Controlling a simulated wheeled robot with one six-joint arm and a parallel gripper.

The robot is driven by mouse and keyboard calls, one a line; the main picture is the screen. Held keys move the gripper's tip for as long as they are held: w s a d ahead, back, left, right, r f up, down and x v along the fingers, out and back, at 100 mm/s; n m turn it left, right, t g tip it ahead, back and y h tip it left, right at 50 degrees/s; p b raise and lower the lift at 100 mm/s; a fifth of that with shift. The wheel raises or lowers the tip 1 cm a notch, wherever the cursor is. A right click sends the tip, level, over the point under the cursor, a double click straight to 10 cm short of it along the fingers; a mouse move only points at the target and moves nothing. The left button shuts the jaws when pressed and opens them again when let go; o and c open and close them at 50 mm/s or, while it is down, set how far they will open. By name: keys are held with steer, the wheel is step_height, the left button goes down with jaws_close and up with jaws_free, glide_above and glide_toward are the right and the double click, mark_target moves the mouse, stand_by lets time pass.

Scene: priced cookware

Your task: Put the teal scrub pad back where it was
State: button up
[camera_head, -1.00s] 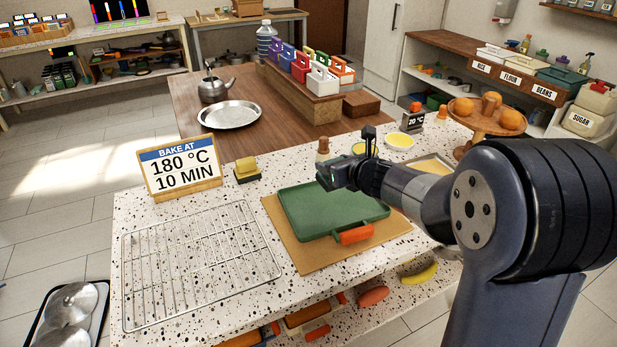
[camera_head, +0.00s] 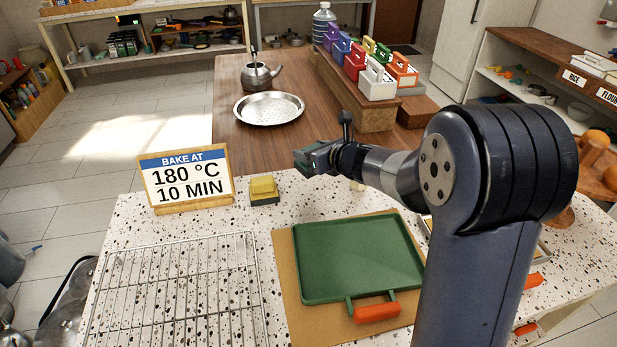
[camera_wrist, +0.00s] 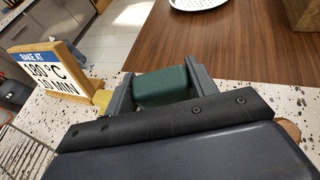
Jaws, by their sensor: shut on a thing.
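My gripper (camera_head: 312,158) is raised over the back of the speckled counter, behind the green tray. In the wrist view, my gripper (camera_wrist: 162,88) is shut on the teal scrub pad (camera_wrist: 163,86), a dark green-teal block between the two grey fingers. The pad's lower part is hidden by the gripper body. In the head view it is small and hard to tell from the fingers. A yellow sponge (camera_head: 262,186) on a dark base sits on the counter to the left of my gripper, beside the bake sign (camera_head: 187,180).
The green tray (camera_head: 358,258) with orange handle lies on a brown board (camera_head: 290,290). A wire rack (camera_head: 175,295) is at left. Counter between sponge and tray is bare.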

steer(key=shift+f+b, duration=0.55)
steer(key=shift+f, duration=3.05)
steer(key=shift+f, duration=0.2)
steer(key=o, duration=1)
steer(key=shift+r, duration=0.1)
steer(key=shift+r, duration=0.1)
steer(key=shift+s+d+r, duration=0.1)
steer(key=shift+s+d, duration=0.05)
steer(key=v, duration=1.1)
steer(key=shift+s+d, duration=0.2)
steer(key=shift+r, duration=0.15)
